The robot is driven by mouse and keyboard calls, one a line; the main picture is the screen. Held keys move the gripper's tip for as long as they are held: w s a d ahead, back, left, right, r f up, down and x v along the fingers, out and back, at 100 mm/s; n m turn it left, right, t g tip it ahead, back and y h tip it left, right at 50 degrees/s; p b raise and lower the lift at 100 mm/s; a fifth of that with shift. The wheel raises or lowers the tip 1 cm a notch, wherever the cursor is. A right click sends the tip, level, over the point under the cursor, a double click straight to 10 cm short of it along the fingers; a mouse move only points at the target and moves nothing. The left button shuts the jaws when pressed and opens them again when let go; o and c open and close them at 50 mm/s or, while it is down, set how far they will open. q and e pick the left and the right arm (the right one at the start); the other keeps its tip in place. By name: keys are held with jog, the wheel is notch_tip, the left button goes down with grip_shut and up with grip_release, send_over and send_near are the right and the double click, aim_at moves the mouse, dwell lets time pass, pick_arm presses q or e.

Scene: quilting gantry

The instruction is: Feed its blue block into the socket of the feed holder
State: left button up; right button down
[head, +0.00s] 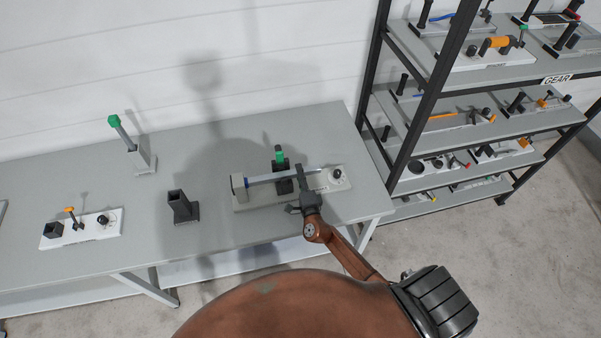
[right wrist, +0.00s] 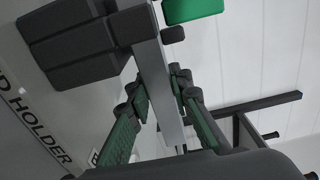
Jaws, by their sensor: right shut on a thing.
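The feed holder (head: 243,205) is a long grey plate on the right part of the table. A pale grey block stands at its left end. A black upright with a green top (head: 280,155) rises near its middle, and a light bar (head: 262,179) with a bluish left end runs across. My right gripper (head: 303,184) is over the plate, right of the upright, shut on the grey bar, which passes between its fingers in the right wrist view (right wrist: 163,95). A black block (right wrist: 75,42) and a green block (right wrist: 193,9) show close by there. I cannot clearly pick out the blue block or socket opening. My left gripper is out of view.
A dark open-topped square post (head: 180,207) stands left of the holder. A green-tipped leaning post (head: 120,128) is behind, and a white plate with small fittings (head: 90,229) is farther left. A loaded shelf rack (head: 410,130) stands right. Bare table separates these.

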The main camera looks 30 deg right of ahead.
jog(key=shift+f, duration=0.2)
dwell(0.3)
jog(key=c, duration=1.7)
grip_release()
jog(key=shift+o, duration=0.2)
jog(key=v, duration=1.2)
